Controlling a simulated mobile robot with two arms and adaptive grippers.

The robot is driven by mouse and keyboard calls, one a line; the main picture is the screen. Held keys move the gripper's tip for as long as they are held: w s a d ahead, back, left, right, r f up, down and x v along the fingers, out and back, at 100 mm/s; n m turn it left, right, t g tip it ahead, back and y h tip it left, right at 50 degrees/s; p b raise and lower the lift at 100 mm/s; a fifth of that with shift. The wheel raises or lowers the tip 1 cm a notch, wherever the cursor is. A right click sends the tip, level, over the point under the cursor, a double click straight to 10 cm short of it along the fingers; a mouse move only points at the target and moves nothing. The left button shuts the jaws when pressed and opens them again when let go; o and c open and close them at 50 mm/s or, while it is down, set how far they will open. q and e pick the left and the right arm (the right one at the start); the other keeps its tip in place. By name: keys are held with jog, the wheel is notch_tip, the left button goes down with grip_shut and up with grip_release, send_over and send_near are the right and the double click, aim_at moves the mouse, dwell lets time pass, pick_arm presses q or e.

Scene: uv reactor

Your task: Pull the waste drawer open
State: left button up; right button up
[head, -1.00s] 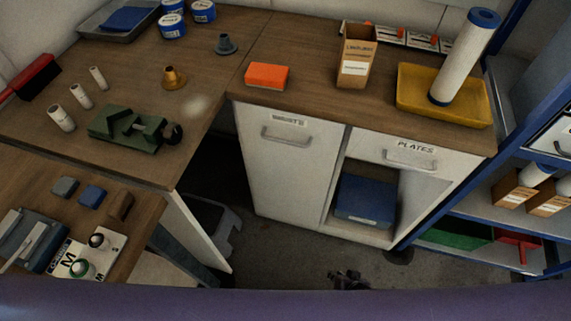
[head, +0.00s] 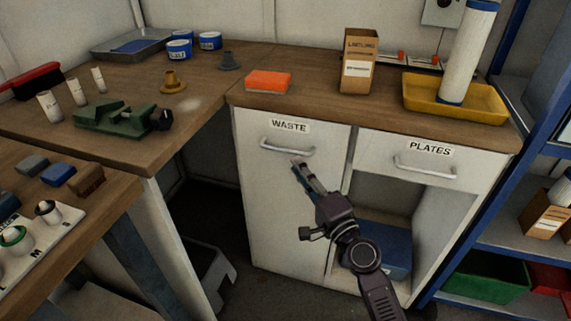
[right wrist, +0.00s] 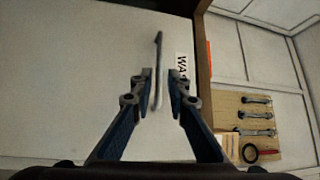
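The waste drawer (head: 285,200) is the tall white front labelled WASTE, left of the PLATES drawer. It looks shut, flush with the cabinet. Its metal bar handle (head: 288,151) sits just below the label. My right gripper (head: 300,168) is just below the handle in the head view, its fingers pointing up toward it. In the right wrist view my right gripper (right wrist: 160,78) is open, with the handle (right wrist: 158,65) showing between and beyond the two fingertips. I cannot tell whether the fingers touch it. The label (right wrist: 182,66) is partly hidden by a finger. My left gripper is not in view.
The PLATES drawer (head: 425,165) is at right, above an open bay with a blue box (head: 385,240). The wooden counter (head: 310,108) overhangs the drawers and carries an orange sponge (head: 268,82).

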aim_at(286, 151)
jog(key=x, duration=0.7)
jog(key=shift+w+a, duration=0.15)
jog(key=shift+w, duration=0.2)
jog(key=shift+c, duration=0.2)
jog(key=shift+f, duration=0.1)
grip_shut()
